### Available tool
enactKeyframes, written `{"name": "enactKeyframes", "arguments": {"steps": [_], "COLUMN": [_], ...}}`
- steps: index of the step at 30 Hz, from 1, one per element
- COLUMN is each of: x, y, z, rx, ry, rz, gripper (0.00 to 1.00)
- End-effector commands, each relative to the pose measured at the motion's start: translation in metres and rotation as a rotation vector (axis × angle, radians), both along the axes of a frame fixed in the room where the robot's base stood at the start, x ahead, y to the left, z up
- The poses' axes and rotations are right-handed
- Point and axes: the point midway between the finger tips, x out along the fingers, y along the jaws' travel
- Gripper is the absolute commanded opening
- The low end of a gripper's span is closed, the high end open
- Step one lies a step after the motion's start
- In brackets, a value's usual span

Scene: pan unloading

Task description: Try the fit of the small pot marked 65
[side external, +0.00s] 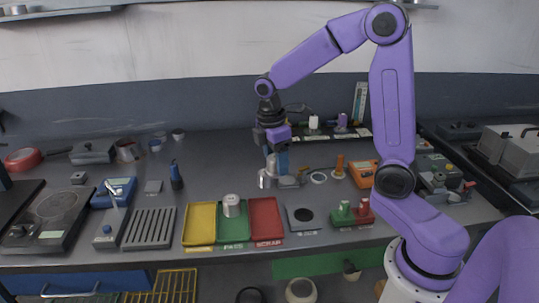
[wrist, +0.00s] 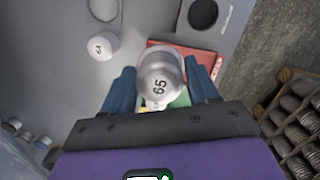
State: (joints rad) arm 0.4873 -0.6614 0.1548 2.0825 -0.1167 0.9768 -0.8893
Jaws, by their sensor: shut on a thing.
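The small pot marked 65 (wrist: 163,78) is a pale metal pot held between the two blue fingers of my gripper (wrist: 162,88), its number facing the camera. In the side view my gripper (side external: 280,165) is over the middle of the bench, with a metal pot (side external: 271,160) at its fingers. Another metal pot (side external: 266,181) shows just below it; I cannot tell whether they touch. A pot marked 64 (wrist: 102,46) stands on the bench in the wrist view, apart from my gripper.
Yellow (side external: 199,224), green (side external: 233,232) and red (side external: 266,220) trays lie in front; a pot (side external: 231,204) stands in the green one. A plate with a dark disc (side external: 303,216) and a red-green block (side external: 351,214) are to the right. A white ring (side external: 318,178) lies behind.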

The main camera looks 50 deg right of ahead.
Motion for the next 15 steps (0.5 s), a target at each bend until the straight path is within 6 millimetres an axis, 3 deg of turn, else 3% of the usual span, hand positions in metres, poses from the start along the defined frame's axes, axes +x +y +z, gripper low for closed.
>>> {"name": "enactKeyframes", "arguments": {"steps": [15], "x": [-0.078], "y": [-0.002], "z": [-0.045], "rx": [-0.001], "ry": [0.001], "rz": [-0.252], "gripper": [0.28]}}
